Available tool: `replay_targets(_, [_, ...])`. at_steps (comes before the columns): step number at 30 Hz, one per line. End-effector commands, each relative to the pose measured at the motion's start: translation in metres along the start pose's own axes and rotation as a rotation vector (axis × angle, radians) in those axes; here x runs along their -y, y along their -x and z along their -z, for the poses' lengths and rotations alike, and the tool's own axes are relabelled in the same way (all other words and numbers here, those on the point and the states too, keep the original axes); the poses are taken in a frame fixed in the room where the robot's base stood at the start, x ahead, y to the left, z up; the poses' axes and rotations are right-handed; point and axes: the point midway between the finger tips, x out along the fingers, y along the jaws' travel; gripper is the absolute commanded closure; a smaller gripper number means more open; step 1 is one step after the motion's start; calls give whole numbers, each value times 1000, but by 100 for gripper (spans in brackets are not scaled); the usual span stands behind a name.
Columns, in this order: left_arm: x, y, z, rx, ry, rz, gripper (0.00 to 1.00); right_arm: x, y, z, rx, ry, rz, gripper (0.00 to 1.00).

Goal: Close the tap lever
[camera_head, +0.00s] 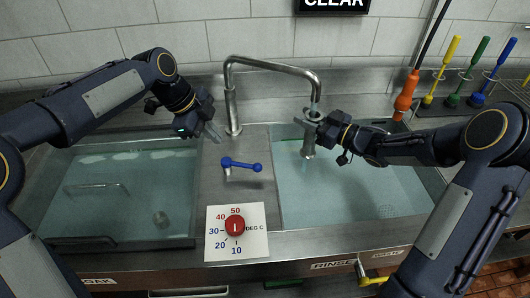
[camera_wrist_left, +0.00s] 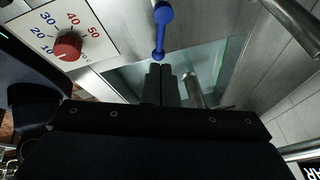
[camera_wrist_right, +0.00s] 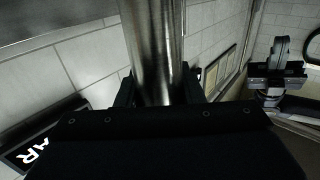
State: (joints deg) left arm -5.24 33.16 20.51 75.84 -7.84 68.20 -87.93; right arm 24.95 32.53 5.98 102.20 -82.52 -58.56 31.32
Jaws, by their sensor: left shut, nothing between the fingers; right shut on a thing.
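The blue tap lever (camera_head: 241,165) lies on the steel strip between the two basins, its arm pointing right in the head view. In the left wrist view the lever (camera_wrist_left: 161,30) is ahead of the fingertips. My left gripper (camera_head: 213,132) is shut and empty, above and left of the lever, apart from it. Its closed fingers show in the left wrist view (camera_wrist_left: 160,85). My right gripper (camera_head: 318,127) is shut on an upright steel tube (camera_wrist_right: 150,45), under the spout of the tap (camera_head: 272,62). The tube's lower end (camera_head: 308,147) hangs over the right basin.
The left basin (camera_head: 120,241) and right basin (camera_head: 350,250) hold water. A red temperature dial (camera_head: 235,225) sits on a white plate in front of the lever.

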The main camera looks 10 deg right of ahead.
Motion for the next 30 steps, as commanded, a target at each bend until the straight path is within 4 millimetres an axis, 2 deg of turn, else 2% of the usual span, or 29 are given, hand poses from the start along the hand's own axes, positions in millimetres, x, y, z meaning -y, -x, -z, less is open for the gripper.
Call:
replay_targets(12, [-70, -7, 18, 8, 57, 207, 100, 0, 0, 1, -1, 1, 0, 100])
replay_targets(15, [-81, -9, 19, 10, 67, 236, 100, 0, 0, 1, -1, 1, 0, 100])
replay_targets(19, [-84, -17, 20, 10, 71, 247, 100, 0, 0, 1, -1, 1, 0, 100])
replay_targets(22, [-82, -30, 20, 9, 71, 244, 100, 0, 0, 1, -1, 1, 0, 100])
replay_targets(30, [-68, -86, 20, 9, 70, 242, 100, 0, 0, 1, -1, 1, 0, 100])
